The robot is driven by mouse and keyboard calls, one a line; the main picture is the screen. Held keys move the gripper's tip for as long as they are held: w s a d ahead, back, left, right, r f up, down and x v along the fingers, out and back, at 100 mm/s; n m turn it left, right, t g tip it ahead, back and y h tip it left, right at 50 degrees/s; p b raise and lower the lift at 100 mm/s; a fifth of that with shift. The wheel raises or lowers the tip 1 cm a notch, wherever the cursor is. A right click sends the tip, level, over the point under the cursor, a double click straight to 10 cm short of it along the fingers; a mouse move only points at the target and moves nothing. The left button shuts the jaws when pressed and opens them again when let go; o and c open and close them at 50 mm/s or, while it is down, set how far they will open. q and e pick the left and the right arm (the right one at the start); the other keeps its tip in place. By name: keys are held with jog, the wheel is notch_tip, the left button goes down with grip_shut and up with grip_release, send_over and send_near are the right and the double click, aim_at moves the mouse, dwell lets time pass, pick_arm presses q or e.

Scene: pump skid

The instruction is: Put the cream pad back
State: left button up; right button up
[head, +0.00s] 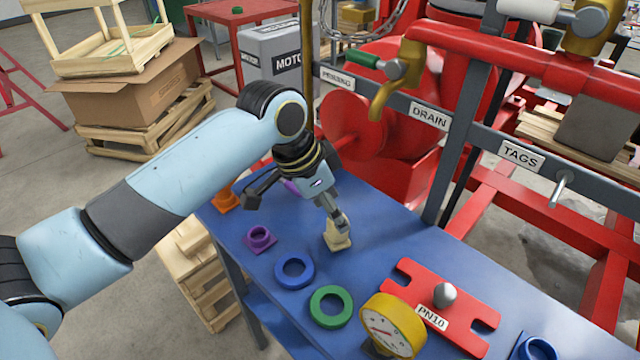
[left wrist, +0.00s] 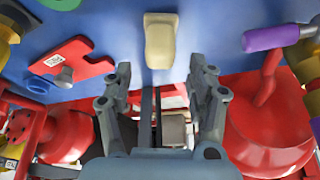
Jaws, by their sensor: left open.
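The cream pad (head: 338,240) stands on the blue bench (head: 405,235), near its back edge. My left gripper (head: 297,211) is just above and beside it, and one finger overlaps the pad in the head view. In the left wrist view the pad (left wrist: 160,42) lies beyond the fingertips, roughly centred between them. My left gripper (left wrist: 160,85) is open, with nothing between its fingers. The finger hides part of the pad's top in the head view. My right gripper is not in view.
Blue ring (head: 294,270), green ring (head: 330,306), purple flanged piece (head: 260,239), yellow gauge (head: 393,326) and red PN10 plate (head: 412,282) lie on the bench. The red pump (head: 365,130) and grey DRAIN rail post (head: 450,150) stand behind it. Bare bench lies between pad and plate.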

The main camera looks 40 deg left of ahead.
pick_arm(q)
jog(key=v, duration=0.8)
jog(key=shift+r, duration=0.15)
jog(key=shift+s, duration=0.1)
